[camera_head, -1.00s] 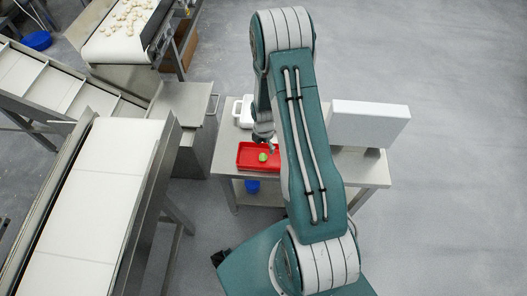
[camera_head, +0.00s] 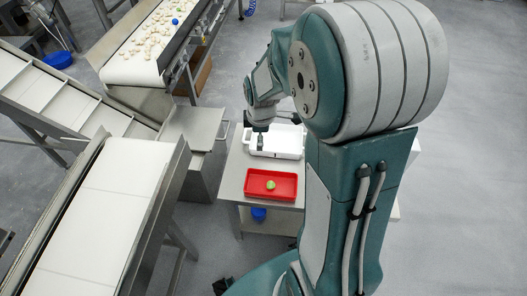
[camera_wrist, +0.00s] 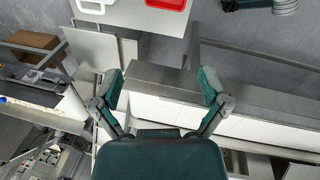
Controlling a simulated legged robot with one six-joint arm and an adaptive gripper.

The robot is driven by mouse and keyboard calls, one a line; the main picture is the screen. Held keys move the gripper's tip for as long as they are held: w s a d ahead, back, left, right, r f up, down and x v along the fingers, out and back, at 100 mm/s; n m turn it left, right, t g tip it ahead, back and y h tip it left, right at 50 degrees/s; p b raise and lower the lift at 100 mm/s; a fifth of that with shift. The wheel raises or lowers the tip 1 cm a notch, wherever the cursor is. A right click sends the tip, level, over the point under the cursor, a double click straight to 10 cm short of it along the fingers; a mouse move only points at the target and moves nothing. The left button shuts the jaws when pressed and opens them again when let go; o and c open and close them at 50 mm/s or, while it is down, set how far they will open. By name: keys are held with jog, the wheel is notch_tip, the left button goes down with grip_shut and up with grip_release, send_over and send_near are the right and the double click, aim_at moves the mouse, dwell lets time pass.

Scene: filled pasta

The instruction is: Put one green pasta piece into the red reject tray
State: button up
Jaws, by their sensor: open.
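A green pasta piece (camera_head: 270,185) lies in the red reject tray (camera_head: 284,197) on the steel table. The piece is apart from my gripper (camera_head: 259,147), which appears in front of the white tray in the head view. In the wrist view my gripper (camera_wrist: 160,88) has its two fingers spread wide with nothing between them. The red tray (camera_wrist: 165,4) is cut off by the top edge there, and the green piece is not visible in that view.
A white handled tray (camera_head: 283,143) stands behind the red one on the steel table (camera_head: 232,183). A conveyor (camera_head: 135,68) at the back left carries many pale pasta pieces and a blue item (camera_head: 175,21). A white belt (camera_head: 95,215) lies at left.

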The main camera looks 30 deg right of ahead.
jog(key=s+a+r+m+t, duration=0.1)
jog(key=s+a+r+m, duration=0.2)
jog(key=s+r+m, duration=0.3)
jog(key=s+a+r+m+t, duration=0.2)
jog(key=s+a+r+m, duration=0.2)
jog(key=s+r+m, duration=0.3)
jog(key=s+r, duration=0.4)
jog(key=shift+s+a, duration=0.3)
jog(key=shift+s, duration=0.1)
jog(key=shift+c, duration=0.3)
